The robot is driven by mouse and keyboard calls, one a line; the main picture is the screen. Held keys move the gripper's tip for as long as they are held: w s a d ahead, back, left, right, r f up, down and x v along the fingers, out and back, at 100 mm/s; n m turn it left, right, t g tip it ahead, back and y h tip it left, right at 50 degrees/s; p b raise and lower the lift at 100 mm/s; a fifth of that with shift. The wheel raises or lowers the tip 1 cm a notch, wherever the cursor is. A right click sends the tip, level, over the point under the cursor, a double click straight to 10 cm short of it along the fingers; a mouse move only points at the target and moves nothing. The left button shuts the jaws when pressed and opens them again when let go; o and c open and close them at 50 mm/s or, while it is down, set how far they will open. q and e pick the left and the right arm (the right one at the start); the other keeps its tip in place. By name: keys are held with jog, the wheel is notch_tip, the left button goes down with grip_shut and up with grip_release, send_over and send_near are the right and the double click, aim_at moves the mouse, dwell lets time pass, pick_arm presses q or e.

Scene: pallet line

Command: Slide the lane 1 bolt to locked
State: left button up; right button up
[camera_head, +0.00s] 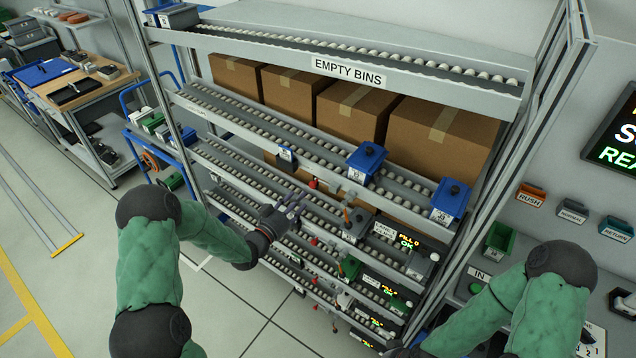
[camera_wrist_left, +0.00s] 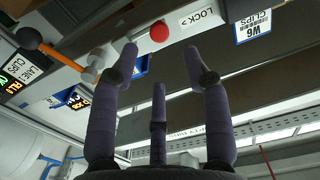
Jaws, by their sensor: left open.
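My left gripper (camera_head: 292,207) is open and empty in front of the flow rack in the head view. In the left wrist view its three fingers (camera_wrist_left: 160,65) are spread with nothing between them. Beyond the fingertips is a rail with a red round part (camera_wrist_left: 158,31) beside a LOCK label (camera_wrist_left: 197,15). The lane 1 sign (camera_head: 384,230) is right of the gripper in the head view. My right gripper is barely visible at the bottom edge.
Blue bins (camera_head: 366,161) stand on the roller lanes, with cardboard boxes (camera_head: 289,98) behind. A green bin (camera_head: 349,267) sits lower.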

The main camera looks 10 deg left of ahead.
aim_at(311, 186)
pick_arm(q)
jog(key=p+x, duration=0.1)
jog(key=x, duration=0.8)
jog(key=shift+f, duration=0.1)
grip_shut()
